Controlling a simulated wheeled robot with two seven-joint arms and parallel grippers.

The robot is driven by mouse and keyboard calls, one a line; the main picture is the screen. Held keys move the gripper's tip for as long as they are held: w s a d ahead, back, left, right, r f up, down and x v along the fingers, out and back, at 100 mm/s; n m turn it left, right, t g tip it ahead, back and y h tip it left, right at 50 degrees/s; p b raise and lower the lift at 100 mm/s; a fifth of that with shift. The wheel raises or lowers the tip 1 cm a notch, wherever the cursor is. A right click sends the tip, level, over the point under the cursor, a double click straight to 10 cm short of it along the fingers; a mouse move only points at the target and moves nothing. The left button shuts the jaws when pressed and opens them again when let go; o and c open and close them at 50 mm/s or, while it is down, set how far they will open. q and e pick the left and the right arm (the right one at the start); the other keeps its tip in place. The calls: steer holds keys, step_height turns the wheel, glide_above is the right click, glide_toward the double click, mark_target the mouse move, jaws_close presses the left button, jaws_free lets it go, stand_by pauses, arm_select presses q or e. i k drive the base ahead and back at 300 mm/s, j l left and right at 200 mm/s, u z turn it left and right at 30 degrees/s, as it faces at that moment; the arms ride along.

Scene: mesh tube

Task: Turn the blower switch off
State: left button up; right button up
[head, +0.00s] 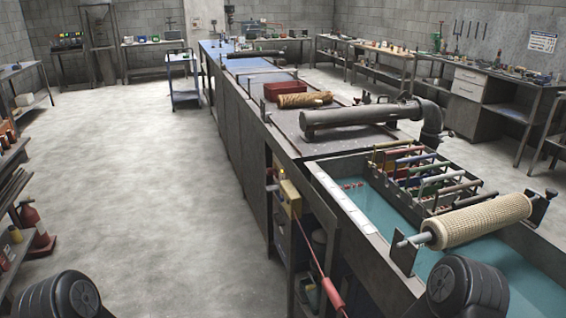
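A small yellow box (290,198) is fixed to the left side of the long bench, near the tank. It may be the blower switch, but its markings and setting are too small to tell. A thin red rod with a thick red grip (332,293) slants down from near the box. A large grey pipe (358,116) lies across the bench top and bends down at its right end; it may belong to the blower. Neither of my grippers is in view. Only dark rounded parts of my arms show at the bottom left and bottom right.
A water tank (350,212) at the near right holds a rack of coloured rollers (425,180) and a mesh tube (478,222) on a spindle above it. A fire extinguisher (33,224) and shelves stand left. The floor (160,190) left of the bench is clear.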

mark_target(270, 171)
steer(key=i+l, duration=0.1)
steer(key=i, duration=0.3)
steer(key=i+j, duration=0.3)
steer(key=i, duration=0.25)
steer(key=i+j, duration=0.35)
steer(key=i, duration=0.15)
steer(key=i+j, duration=0.3)
steer(key=i, duration=0.25)
steer(key=i+j, duration=0.3)
steer(key=i, duration=0.25)
steer(key=z, duration=1.2)
